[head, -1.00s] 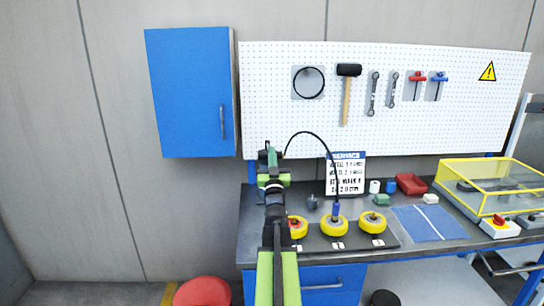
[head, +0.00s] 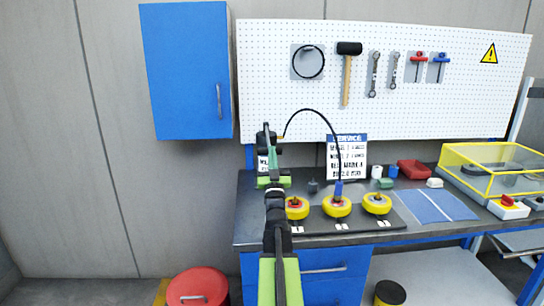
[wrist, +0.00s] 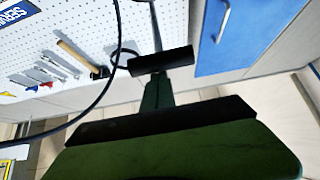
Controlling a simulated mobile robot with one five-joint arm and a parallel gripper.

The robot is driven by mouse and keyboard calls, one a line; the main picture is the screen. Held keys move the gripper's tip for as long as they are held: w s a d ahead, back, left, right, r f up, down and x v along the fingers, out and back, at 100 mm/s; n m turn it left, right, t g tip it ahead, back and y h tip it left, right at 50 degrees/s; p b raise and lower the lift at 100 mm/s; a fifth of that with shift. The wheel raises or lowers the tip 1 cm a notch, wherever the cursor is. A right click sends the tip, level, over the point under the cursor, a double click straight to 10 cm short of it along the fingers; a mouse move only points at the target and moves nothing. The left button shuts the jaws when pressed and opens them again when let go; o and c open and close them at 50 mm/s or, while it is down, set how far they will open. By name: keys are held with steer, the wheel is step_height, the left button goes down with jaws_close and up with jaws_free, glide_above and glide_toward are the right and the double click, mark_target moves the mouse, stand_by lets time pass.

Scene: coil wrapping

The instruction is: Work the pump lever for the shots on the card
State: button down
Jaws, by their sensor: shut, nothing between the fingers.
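The service card (head: 346,157) stands at the back of the bench; its heading reads SERVICE, but its lines are too small to read. Three yellow wheels (head: 377,203) sit in a row on a dark mat. My gripper (head: 266,136) is shut and raised above the bench's left end. In the wrist view a black bar (wrist: 160,60) lies just beyond the fingers. I cannot make out the pump lever for sure; my arm hides that area.
A blue wall cabinet (head: 185,70) hangs at the upper left, beside a white pegboard (head: 440,120) with tools. A red-lidded drum (head: 197,288) stands on the floor at lower left. A yellow-framed clear box (head: 490,170) and a blue cloth (head: 436,206) lie at right.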

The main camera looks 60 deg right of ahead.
steer(key=shift+w+a+f, duration=0.15)
steer(key=shift+f, duration=0.3)
steer(key=shift+w+a, duration=0.1)
